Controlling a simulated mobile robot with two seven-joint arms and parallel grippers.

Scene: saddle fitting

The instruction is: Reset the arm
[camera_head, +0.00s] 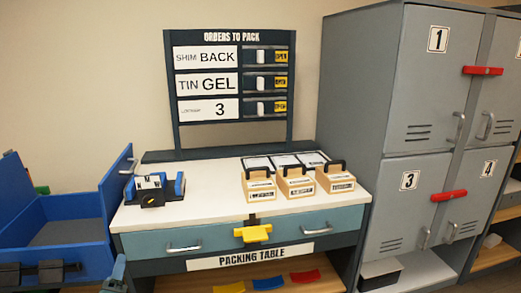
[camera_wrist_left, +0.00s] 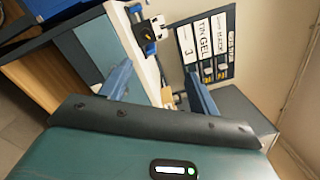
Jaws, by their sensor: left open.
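My left gripper (camera_head: 117,274) shows only as a small blue-grey tip at the bottom edge of the head view, in front of the packing table's left side. In the left wrist view its two blue fingers (camera_wrist_left: 159,88) stand wide apart with nothing between them, so it is open and empty. The packing table (camera_head: 215,205) lies beyond the fingers, tilted in the wrist view. The rest of my left arm is out of the head view. My right gripper is in neither view.
A black-and-white device in a blue holder (camera_head: 177,186) stands on the table's left. Several wooden boxes with black handles (camera_head: 299,187) stand on the right. A blue bin (camera_head: 85,262) is left of the table, grey lockers (camera_head: 402,125) right. The order board (camera_head: 236,140) stands behind.

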